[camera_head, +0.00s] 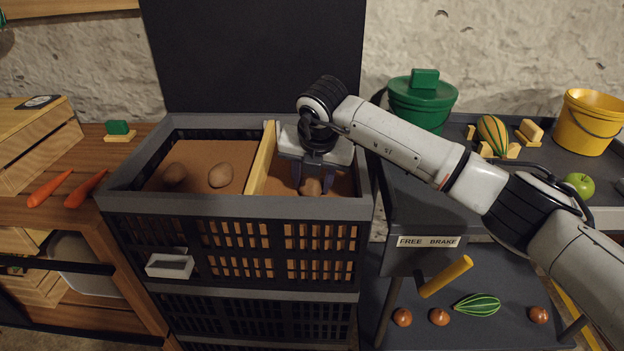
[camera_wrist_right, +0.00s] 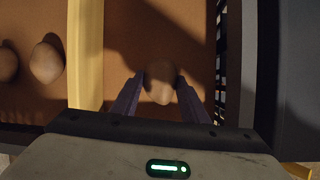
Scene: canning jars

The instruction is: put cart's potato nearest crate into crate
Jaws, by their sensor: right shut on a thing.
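My right gripper (camera_head: 312,186) is inside the right compartment of the dark crate (camera_head: 240,207), pointing down. It is shut on a brown potato (camera_head: 311,187), which also shows between the fingers in the right wrist view (camera_wrist_right: 160,82). I cannot tell whether this potato touches the crate's brown floor. A wooden divider (camera_head: 262,158) splits the crate. My left gripper is not in view.
The cart's top holds a green lidded bucket (camera_head: 421,103), a striped gourd (camera_head: 492,134), a yellow bucket (camera_head: 588,122) and a green apple (camera_head: 579,185). Its lower shelf holds onions and another gourd (camera_head: 477,305). Carrots (camera_head: 85,189) lie on the left bench. A dark panel (camera_head: 253,55) rises behind the crate.

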